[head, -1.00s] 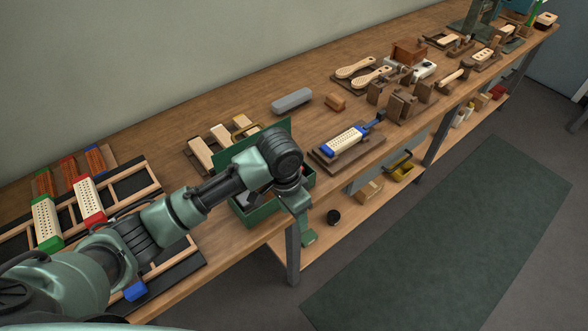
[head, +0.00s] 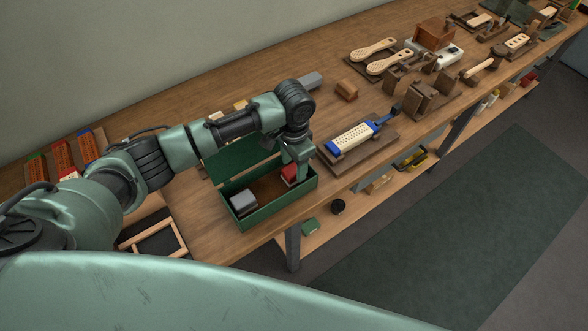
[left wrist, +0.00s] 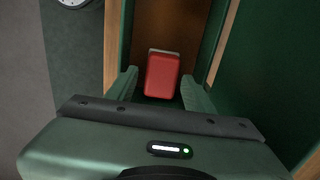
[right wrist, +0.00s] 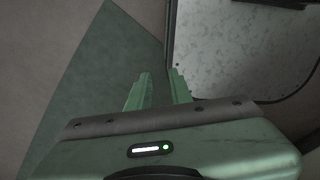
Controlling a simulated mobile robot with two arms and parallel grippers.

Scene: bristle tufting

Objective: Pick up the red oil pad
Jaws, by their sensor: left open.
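The red oil pad (head: 289,174) lies inside the open green box (head: 272,212), near its right end. In the left wrist view the pad (left wrist: 163,76) is a red block with a pale edge at its far end, seen between the fingers. My left gripper (head: 293,163) points down into the box at the pad. Its fingers (left wrist: 160,84) are open on either side of the pad; I cannot tell whether they touch it. My right gripper (right wrist: 160,82) shows only in the right wrist view, with a gap between its empty fingers, over the floor.
A grey block (head: 243,201) sits in the left part of the box. The box's raised lid (head: 235,160) stands behind it. A blue-ended brush block (head: 352,136) on a wooden base is to the right. Brushes and wooden fixtures crowd the bench farther right.

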